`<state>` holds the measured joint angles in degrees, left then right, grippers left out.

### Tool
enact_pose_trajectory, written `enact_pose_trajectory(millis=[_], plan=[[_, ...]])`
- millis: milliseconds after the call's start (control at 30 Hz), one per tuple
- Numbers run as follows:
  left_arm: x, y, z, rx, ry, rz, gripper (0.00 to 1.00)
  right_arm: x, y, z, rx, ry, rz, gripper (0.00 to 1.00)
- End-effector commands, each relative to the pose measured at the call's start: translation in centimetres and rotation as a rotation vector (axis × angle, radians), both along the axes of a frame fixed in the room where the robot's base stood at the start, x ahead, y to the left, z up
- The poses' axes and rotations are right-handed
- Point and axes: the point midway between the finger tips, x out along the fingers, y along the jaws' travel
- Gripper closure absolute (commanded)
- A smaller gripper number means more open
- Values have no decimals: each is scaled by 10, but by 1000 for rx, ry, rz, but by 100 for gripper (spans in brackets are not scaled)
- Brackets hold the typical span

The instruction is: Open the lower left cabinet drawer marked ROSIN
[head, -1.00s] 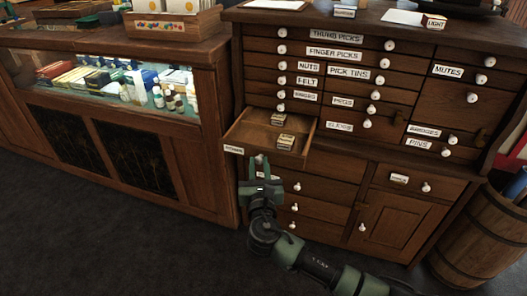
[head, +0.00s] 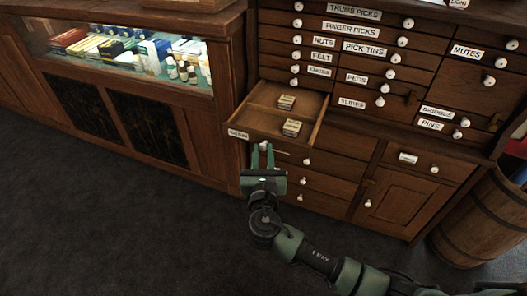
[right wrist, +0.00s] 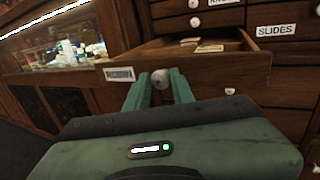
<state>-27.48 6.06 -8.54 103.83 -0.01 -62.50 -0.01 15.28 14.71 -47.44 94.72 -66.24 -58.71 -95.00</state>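A wide drawer (head: 246,137) on the left of the wooden cabinet stands open. A white label (head: 237,133) is on its front, too blurred to read for certain, and two small boxes lie inside. Its white knob (head: 264,146) is low on the front. My right gripper (head: 263,153) is in front of the drawer, with one finger on each side of the knob. In the right wrist view the knob (right wrist: 160,78) sits close between the two green fingers (right wrist: 159,88), which appear shut on it. My left gripper is not in view.
Closed drawers (head: 318,187) with white knobs are below the open one. Small labelled drawers rise above it. A glass display case (head: 200,113) stands at the left and a wooden barrel (head: 480,225) at the right. The dark floor (head: 120,230) in front is clear.

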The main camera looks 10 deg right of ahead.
Motion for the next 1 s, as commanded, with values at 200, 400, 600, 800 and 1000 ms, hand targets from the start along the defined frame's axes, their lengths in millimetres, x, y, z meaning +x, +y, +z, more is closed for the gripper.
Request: enact_pose_trajectory(millis=[200,400,600,800,1000], plan=[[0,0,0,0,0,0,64,0,1,0,0,0,2,57],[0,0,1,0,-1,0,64,-2,1,0,0,0,1,57],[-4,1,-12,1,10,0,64,-27,6,0,1,3,2,57],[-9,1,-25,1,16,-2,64,-59,13,0,1,3,3,57],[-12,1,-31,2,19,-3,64,-75,16,0,0,0,2,57]])
